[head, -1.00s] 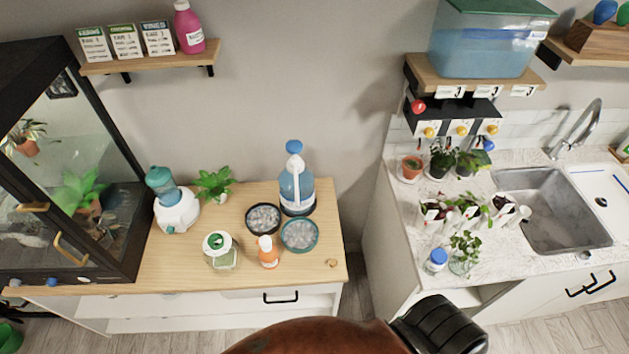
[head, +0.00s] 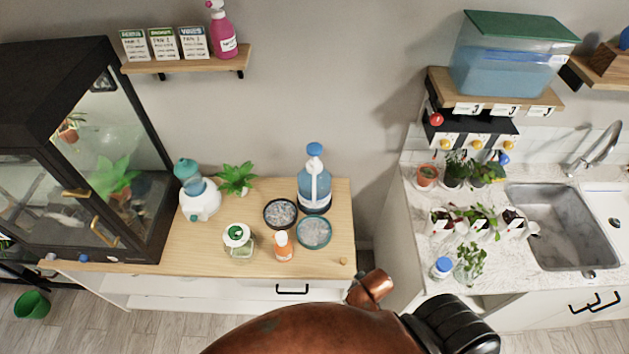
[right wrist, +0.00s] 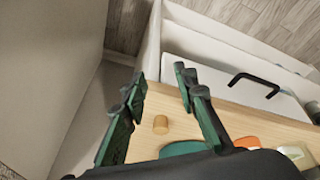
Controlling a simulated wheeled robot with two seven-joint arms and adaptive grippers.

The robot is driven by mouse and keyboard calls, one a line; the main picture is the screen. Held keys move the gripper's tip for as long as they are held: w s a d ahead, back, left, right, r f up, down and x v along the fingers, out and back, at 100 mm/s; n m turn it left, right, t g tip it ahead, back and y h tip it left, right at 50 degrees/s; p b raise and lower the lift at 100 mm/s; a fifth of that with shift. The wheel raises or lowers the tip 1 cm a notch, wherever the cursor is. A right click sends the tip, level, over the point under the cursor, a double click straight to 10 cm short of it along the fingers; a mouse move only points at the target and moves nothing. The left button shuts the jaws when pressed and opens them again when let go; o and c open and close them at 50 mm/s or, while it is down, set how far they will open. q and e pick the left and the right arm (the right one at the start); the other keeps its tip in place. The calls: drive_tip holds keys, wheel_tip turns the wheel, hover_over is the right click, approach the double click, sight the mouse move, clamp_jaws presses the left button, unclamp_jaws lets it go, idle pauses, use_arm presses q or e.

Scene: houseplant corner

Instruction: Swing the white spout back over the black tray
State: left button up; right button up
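The white spout (head: 315,184) hangs from the blue-capped pump bottle (head: 322,202) at the back right of the wooden table. It points toward the front, on the side of the teal-rimmed tray (head: 327,242). The black tray (head: 267,220), round and filled with pebbles, stands front-left of the bottle, beside the teal one. My right gripper (right wrist: 162,86) is open and empty in the right wrist view, above the table's front right corner. The spout is outside that view. My left gripper is in neither current view.
An orange bottle (head: 283,250) and a green-lidded jar (head: 239,243) stand in front of the trays. A gap separates table and sink counter (head: 408,237).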

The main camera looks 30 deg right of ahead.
drive_tip(key=w+d+r+n+t+h, duration=0.2)
drive_tip(key=w+d+r+n+t, duration=0.15)
drive_tip(key=w+r, duration=0.35)
drive_tip(key=n+t+p, duration=0.2)
drive_tip(key=n+t, duration=0.6)
drive_tip(key=n, duration=1)
approach(314, 181)
drive_tip(key=w+f, duration=0.1)
drive_tip(key=w, duration=0.1)
use_arm(q)
drive_tip(key=shift+s+r, duration=0.85)
drive_tip(key=shift+r, duration=0.2)
use_arm(e)
drive_tip(key=x, duration=0.8)
drive_tip(key=shift+s+d, duration=0.1)
drive_tip(key=shift+d, duration=0.1)
drive_tip(key=shift+c, duration=0.3)
clamp_jaws()
